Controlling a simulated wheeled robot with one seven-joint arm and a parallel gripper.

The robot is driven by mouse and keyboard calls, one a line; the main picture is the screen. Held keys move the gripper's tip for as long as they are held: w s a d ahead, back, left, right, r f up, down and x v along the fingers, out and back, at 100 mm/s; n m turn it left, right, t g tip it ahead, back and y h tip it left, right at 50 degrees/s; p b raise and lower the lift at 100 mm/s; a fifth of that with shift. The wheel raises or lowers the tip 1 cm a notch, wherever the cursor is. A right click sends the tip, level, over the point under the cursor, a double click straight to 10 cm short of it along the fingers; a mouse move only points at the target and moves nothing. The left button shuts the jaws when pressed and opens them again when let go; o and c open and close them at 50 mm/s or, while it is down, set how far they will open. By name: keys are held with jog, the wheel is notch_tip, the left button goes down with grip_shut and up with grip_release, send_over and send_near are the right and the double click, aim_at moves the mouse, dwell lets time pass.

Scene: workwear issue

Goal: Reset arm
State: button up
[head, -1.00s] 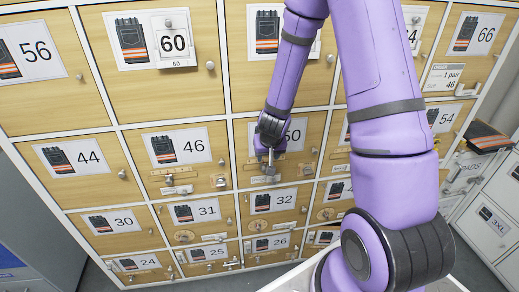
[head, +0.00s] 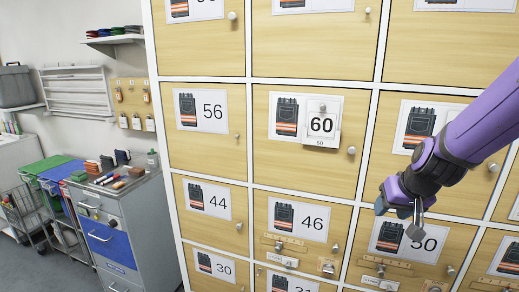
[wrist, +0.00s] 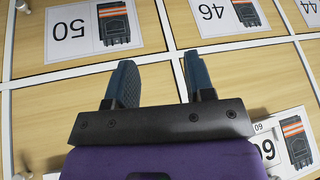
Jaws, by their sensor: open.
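My gripper (head: 412,222) is in front of the wooden locker wall, by the upper part of door 50 (head: 370,265) in the head view. In the wrist view the two blue-grey fingers of my gripper (wrist: 160,80) are spread apart with nothing between them. That view is upside down, with the door 50 label (wrist: 97,27) and door 46 label (wrist: 225,12) beyond the fingers. My purple arm comes in from the right edge and hides part of the doors there.
Door 60 (head: 285,165) carries a small hanging 60 card (head: 321,125). Doors have projecting knobs, such as door 60's knob (head: 351,151). At left stand a grey drawer cabinet (head: 120,230) with items on top, a wire cart (head: 25,212) and a wall shelf (head: 113,39). Floor shows at lower left.

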jog(key=s+r, duration=0.7)
jog(key=s, duration=0.3)
jog(key=s+r+n, duration=0.1)
jog(key=s+r, duration=0.6)
jog(key=s, duration=0.4)
jog(key=shift+s+a+r+h, duration=0.2)
jog(key=shift+a+h, duration=0.1)
jog(key=shift+h, duration=0.1)
dwell(1.6)
